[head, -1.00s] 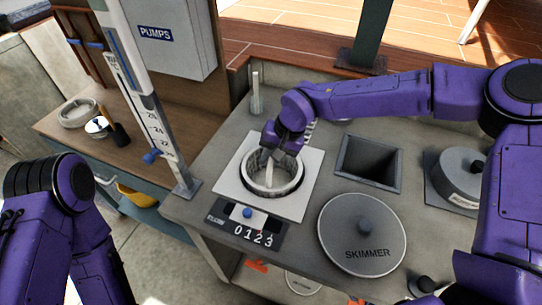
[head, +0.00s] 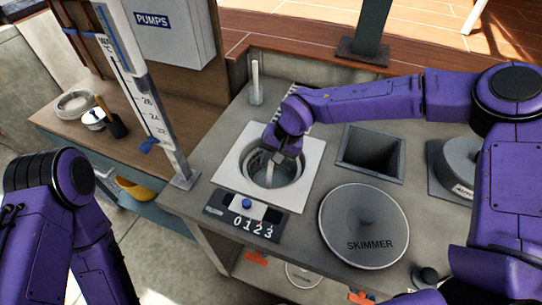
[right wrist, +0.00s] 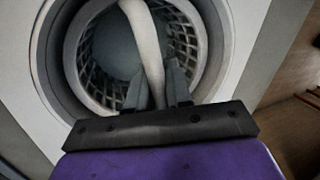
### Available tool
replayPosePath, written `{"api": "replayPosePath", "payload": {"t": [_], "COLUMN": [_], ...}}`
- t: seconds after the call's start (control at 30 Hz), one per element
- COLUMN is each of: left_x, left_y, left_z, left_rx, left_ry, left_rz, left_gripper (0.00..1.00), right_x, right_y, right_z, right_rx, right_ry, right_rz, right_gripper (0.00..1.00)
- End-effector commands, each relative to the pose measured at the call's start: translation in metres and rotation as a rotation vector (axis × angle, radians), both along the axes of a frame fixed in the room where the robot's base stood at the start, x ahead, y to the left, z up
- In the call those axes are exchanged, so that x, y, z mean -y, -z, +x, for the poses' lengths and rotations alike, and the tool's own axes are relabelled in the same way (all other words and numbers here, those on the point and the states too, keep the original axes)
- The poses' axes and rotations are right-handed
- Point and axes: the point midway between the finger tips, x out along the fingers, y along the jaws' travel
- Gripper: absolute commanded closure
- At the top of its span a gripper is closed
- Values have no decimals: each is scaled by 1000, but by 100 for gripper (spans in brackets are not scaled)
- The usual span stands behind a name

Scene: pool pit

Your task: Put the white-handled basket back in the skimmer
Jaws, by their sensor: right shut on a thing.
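The basket (right wrist: 187,45) is a grey mesh cup with a white arched handle (right wrist: 146,40). It sits down inside the round skimmer opening in a white square plate (head: 307,163). In the head view the handle (head: 269,175) stands in the middle of the opening. My right gripper (head: 272,160) is over the opening, with its fingers (right wrist: 163,88) shut on the handle. In the right wrist view the basket rim lies within the well's ring; whether it is fully seated I cannot tell. My left arm is at the lower left; its gripper is out of view.
A round grey lid marked SKIMMER (head: 363,226) lies right of the plate. A square open pit (head: 371,152) and another lidded round fitting (head: 458,165) are farther right. A slider panel marked 0123 (head: 247,214) is in front. A tall gauge post (head: 140,90) stands left.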

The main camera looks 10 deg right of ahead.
Motion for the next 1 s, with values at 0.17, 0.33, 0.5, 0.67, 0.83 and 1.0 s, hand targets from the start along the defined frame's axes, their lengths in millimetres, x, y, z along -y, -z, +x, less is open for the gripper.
{"api": "replayPosePath", "payload": {"t": [0.17,0.33,0.5,0.67,0.83,1.0], "left_x": [0,0,0,0,0,0], "left_y": [2,2,2,5,8,11], "left_z": [0,0,0,0,0,0], "left_rx": [0,0,0,0,0,0], "left_ry": [0,0,0,0,0,0], "left_rz": [0,0,0,0,0,0], "left_gripper": [100,100,100,100,100,100], "right_x": [0,0,0,0,0,0], "right_y": [4,4,5,11,19,28], "right_z": [0,0,0,0,0,0], "right_rx": [0,0,0,-1,0,0], "right_ry": [0,0,0,0,-1,0], "right_rz": [1,1,1,0,0,1], "right_gripper": [100,100,100,100,100,100]}}
